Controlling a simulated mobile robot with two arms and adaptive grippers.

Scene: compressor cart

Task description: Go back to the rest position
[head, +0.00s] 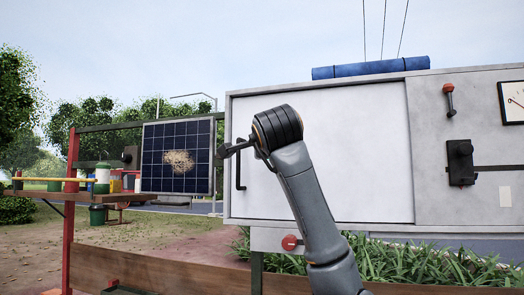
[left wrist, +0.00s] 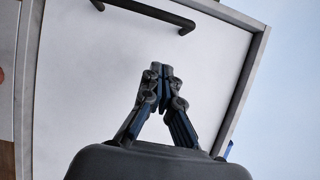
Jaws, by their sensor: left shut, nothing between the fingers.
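My left gripper (head: 223,152) is in front of the left part of a white cabinet door (head: 335,150), on a grey arm that rises from the bottom of the head view. In the left wrist view the fingers (left wrist: 161,72) meet at their tips with nothing between them. A dark bar handle (head: 239,172) is on the door's left side, partly behind the gripper in the head view. In the left wrist view the handle (left wrist: 150,12) is apart from the fingertips. The door looks closed. My right gripper is in neither view.
A solar panel (head: 178,157) with a brown dirt patch stands left of the cabinet. A red knob (head: 290,242) sits below the door. A lever (head: 449,100), a dark switch (head: 460,162) and a gauge (head: 514,101) are at right. A blue roll (head: 370,68) lies on top.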

